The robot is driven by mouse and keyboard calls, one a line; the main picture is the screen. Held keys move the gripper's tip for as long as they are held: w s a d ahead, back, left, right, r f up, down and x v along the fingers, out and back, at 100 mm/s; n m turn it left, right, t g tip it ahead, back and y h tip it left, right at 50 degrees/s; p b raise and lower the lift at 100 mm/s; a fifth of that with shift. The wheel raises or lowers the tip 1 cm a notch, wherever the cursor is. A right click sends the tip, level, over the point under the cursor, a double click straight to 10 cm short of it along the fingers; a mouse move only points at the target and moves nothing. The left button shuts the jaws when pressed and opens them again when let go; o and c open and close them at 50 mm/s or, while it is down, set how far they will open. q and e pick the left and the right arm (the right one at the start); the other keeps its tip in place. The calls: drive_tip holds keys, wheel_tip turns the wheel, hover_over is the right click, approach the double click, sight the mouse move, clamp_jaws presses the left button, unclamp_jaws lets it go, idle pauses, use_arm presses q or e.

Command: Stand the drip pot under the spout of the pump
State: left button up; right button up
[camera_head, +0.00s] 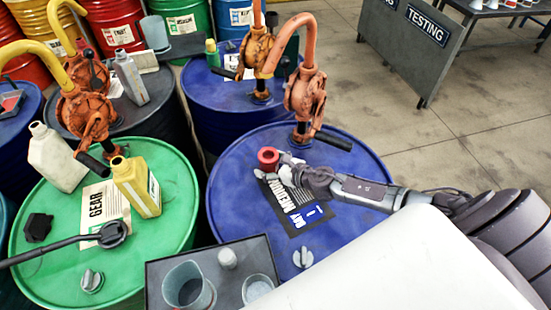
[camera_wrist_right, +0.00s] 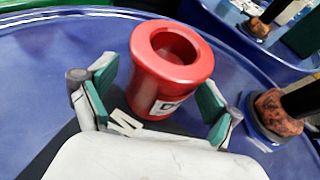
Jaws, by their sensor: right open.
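The drip pot, a small red pot with a round opening, stands upright on the front blue drum (camera_head: 235,195) in the head view (camera_head: 268,155). In the right wrist view the pot (camera_wrist_right: 172,68) shows a white label on its side. My right gripper (camera_head: 277,168) is open, its green-padded fingers on either side of the pot; in the wrist view (camera_wrist_right: 158,92) gaps show beside it. The rusty orange pump (camera_head: 304,92) stands on the same drum, behind the pot. Its orange pipe arches up and left, and its spout end (camera_head: 269,68) points down. My left gripper is not in view.
A dark printed sheet (camera_head: 300,220) lies under my right gripper. A dark tray (camera_head: 160,272) with cups is in front. The green drum (camera_head: 60,275) at left carries a yellow bottle (camera_head: 138,187), a pale bottle (camera_head: 57,158) and a long-handled black tool (camera_head: 112,234).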

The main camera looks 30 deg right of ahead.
drive_tip(key=shift+s+d+r, duration=0.15)
drive_tip(key=shift+s, duration=0.15)
drive_tip(key=b+v, duration=0.2)
drive_tip(key=v, duration=0.7)
drive_tip(key=shift+s+d, duration=0.1)
drive_tip(key=shift+s, duration=0.35)
drive_tip(key=shift+s+d+r+b, duration=0.15)
drive_tip(key=shift+s+r+b, duration=0.15)
drive_tip(key=shift+s+r, duration=0.3)
drive_tip(key=shift+f, duration=0.15)
